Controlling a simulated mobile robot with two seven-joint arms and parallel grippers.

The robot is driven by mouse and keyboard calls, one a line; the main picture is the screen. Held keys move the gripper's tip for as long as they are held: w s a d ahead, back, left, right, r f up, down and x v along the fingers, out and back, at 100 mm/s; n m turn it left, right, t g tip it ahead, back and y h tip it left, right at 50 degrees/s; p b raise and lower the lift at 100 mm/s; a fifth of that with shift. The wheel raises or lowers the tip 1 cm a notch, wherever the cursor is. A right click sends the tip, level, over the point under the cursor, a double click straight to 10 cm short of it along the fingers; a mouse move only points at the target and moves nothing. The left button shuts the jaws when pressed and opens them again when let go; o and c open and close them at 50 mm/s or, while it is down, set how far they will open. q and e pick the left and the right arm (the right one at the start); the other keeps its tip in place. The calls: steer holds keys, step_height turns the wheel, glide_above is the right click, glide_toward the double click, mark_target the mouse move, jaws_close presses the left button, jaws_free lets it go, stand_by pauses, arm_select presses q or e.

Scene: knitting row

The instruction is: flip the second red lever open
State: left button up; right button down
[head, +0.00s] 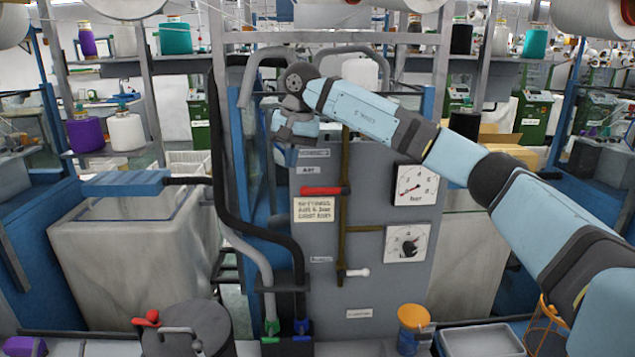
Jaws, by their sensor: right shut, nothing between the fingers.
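A red lever (321,191) lies level on a brown upright pipe (343,225) on the grey panel, its handle pointing left from the pipe. Another red-handled lever (147,318) stands at the bottom left beside a dark round drum. My right arm reaches in from the right across the panel's top. My right gripper (284,137) is shut and empty, above and left of the panel's red lever and apart from it. The wrist and gripper cover part of the panel's upper left, and the fingertips are hard to make out. My left gripper is not in view.
A white-handled lever (357,272) sits lower on the pipe. A paper note (314,209) is below the red lever. Dark hoses (240,218) run down left of the panel.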

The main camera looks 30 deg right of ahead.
mark_target(317, 190)
steer(key=d+r+h, duration=0.2)
steer(key=d+r, duration=0.4)
steer(key=shift+s+d, duration=0.3)
steer(key=shift+s, duration=0.15)
steer(key=f+p, duration=0.1)
steer(key=f, duration=0.3)
steer(key=w+f+p, duration=0.1)
steer(key=f, duration=0.4)
steer(key=w+d+f+p, duration=0.1)
steer(key=f, duration=0.3)
steer(key=shift+w+d+f, duration=0.1)
steer(key=shift+w+f, duration=0.05)
steer(key=shift+f, duration=0.25)
steer(key=shift+w, duration=0.1)
